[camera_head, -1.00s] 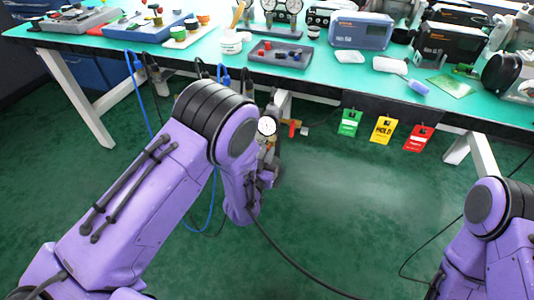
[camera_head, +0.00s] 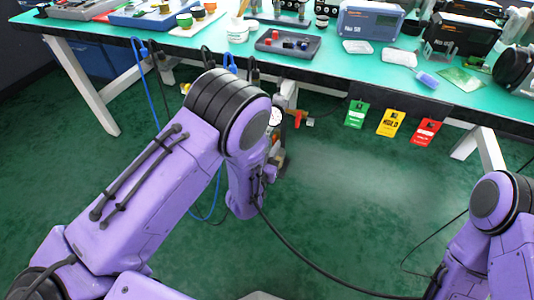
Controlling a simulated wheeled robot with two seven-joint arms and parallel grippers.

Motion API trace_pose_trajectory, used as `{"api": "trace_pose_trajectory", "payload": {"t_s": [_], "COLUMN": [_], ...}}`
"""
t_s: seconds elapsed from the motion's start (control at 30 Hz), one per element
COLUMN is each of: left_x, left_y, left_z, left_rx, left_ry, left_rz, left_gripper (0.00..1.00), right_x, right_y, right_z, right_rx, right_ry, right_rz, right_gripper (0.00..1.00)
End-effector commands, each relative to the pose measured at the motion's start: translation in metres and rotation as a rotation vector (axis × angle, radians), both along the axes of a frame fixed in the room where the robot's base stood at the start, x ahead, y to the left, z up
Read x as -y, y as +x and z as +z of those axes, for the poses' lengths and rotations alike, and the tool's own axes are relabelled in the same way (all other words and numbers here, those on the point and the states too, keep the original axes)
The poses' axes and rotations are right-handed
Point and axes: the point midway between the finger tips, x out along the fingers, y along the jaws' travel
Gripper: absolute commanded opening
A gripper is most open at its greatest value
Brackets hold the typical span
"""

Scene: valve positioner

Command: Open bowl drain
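A small round white gauge (camera_head: 275,117) shows below the front edge of the bench, just right of my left arm's elbow. A fitting with a red-orange handle (camera_head: 298,118) is right beside it. The bowl and its drain cannot be made out; my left arm hides much of that area. My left gripper (camera_head: 274,167) is a small dark and grey shape just below the gauge, partly behind my purple forearm. Its fingers are too small and covered to tell whether they are open or touching anything. My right arm shows at the lower right, but its gripper does not.
The green-topped bench (camera_head: 340,72) holds a dark tray (camera_head: 288,44), a blue-grey instrument (camera_head: 369,23) and other equipment. Green (camera_head: 356,114), yellow (camera_head: 391,122) and red (camera_head: 425,131) tags hang from its edge. Hoses and cables hang beneath. Floor right of the gauge is clear.

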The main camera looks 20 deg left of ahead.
Motion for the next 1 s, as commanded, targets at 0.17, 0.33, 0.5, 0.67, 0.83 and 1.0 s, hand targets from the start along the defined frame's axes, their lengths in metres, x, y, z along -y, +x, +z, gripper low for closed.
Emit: {"api": "trace_pose_trajectory", "payload": {"t_s": [0.17,0.33,0.5,0.67,0.83,1.0], "left_x": [-0.001,-0.003,-0.003,-0.003,-0.003,-0.003], "left_y": [-0.043,-0.078,-0.093,-0.094,-0.094,-0.094], "left_z": [0.001,-0.001,0.0,0.0,0.0,0.0], "left_rx": [-0.005,-0.003,-0.003,-0.001,-0.001,-0.002], "left_ry": [0.004,0.001,0.001,0.001,0.001,-0.004], "left_rz": [-0.003,0.0,-0.001,0.0,0.0,0.0], "left_gripper": [0.21,0.21,0.21,0.21,0.21,0.21], "right_x": [0.0,0.0,0.0,0.0,0.0,0.0], "right_y": [0.0,0.0,0.0,0.0,0.0,0.0], "right_z": [0.006,0.004,0.003,0.003,0.003,0.003], "right_rx": [0.0,0.0,0.0,0.0,0.0,0.0], "right_ry": [0.0,0.0,0.0,0.0,0.0,0.0], "right_rz": [0.0,0.0,0.0,0.0,0.0,0.0], "right_gripper": [0.36,0.36,0.36,0.36,0.36,0.36]}}
